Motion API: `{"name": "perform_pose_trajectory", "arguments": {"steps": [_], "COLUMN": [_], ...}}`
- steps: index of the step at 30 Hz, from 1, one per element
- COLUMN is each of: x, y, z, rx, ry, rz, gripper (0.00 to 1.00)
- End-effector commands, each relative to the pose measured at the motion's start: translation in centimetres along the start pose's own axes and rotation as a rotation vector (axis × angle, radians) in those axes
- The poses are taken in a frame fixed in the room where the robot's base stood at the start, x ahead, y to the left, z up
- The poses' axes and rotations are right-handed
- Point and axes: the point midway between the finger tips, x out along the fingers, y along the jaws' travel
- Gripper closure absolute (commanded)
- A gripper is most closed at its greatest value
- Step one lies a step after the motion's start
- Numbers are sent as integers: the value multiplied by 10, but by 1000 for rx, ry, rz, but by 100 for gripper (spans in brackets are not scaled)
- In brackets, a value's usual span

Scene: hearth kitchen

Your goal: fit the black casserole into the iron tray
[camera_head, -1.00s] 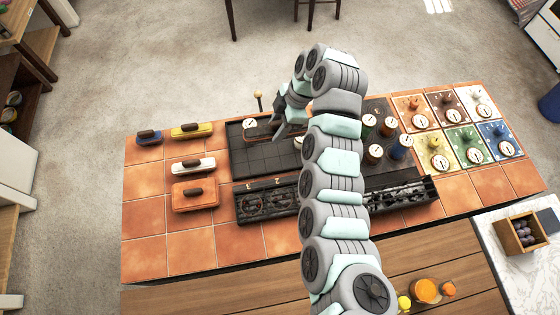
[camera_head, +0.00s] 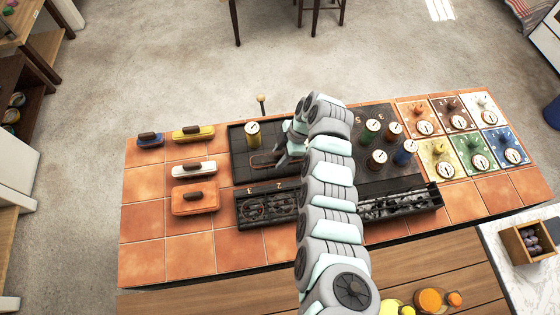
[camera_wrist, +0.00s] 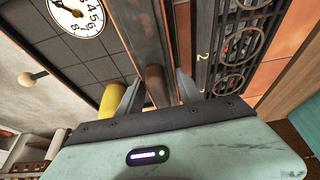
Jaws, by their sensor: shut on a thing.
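The black casserole (camera_head: 262,160), a long dark block with a brown handle, is over the front part of the iron tray (camera_head: 238,168). The tray is a dark, gridded rectangle. My gripper (camera_head: 283,160) is shut on the casserole's handle. In the wrist view the handle (camera_wrist: 157,84) sits between my two fingers (camera_wrist: 158,97), with the casserole (camera_wrist: 135,28) running lengthwise beyond and the tray's gridded floor (camera_wrist: 92,62) beside it. My arm hides the tray's right part. I cannot tell whether the casserole touches the floor.
A yellow canister with a dial (camera_head: 252,139) stands in the tray's back left. A black rack numbered 2 and 3 (camera_head: 268,189) lies in front. Blue, yellow, white and orange casseroles (camera_head: 193,200) stand at left. Several dial canisters (camera_head: 376,159) stand at right. Front-left tiles are clear.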

Motion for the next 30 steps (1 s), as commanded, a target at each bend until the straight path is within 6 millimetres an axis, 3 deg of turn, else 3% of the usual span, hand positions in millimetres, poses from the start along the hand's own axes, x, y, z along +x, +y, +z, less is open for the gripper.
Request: {"name": "perform_pose_trajectory", "arguments": {"steps": [8,15,27,28,30], "x": [12,36,41,39,39], "y": [-2,-1,-1,-1,-1], "z": [5,16,17,17,17], "rx": [4,2,2,3,3], "ry": [1,-1,0,0,0], "rz": [-6,-2,0,0,-1], "gripper": [100,100,100,55,49]}}
